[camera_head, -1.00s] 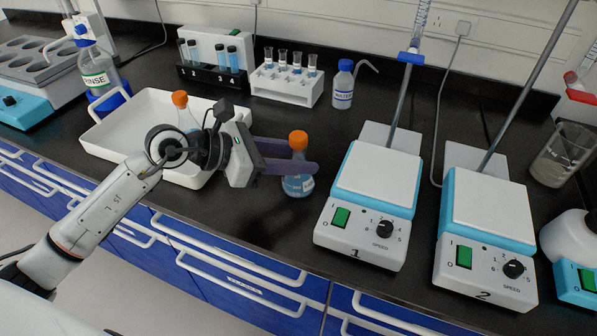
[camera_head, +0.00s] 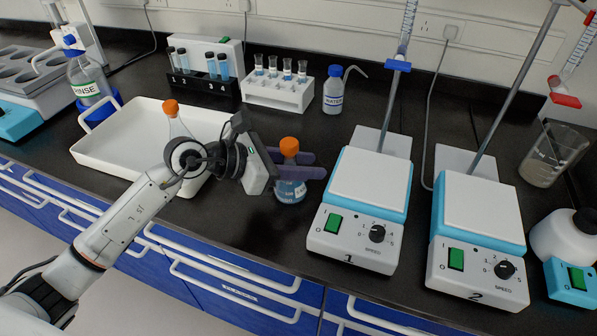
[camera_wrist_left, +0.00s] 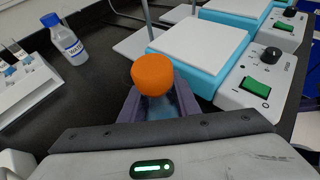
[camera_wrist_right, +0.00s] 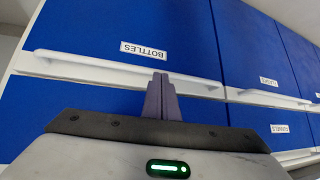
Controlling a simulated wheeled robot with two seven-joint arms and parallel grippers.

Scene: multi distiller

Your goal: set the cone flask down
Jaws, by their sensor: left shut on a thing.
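The cone flask (camera_head: 291,191) has an orange cap and blue liquid. It is upright at the black bench top, left of stirrer 1; I cannot tell whether its base touches the bench. My left gripper (camera_head: 317,165) is shut on it, with the purple fingers on either side below the cap. In the left wrist view the orange cap (camera_wrist_left: 153,73) shows between the fingers, and most of the flask body is hidden. My right gripper (camera_wrist_right: 160,97) is shut and empty in the right wrist view, in front of blue drawers.
A white tray (camera_head: 92,157) with a second orange-capped flask (camera_head: 178,126) lies to the left. Stirrer 1 (camera_head: 369,190) and stirrer 2 (camera_head: 478,215) stand to the right. A water bottle (camera_head: 333,92) and a white tube rack (camera_head: 277,97) stand behind. Bare bench lies between.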

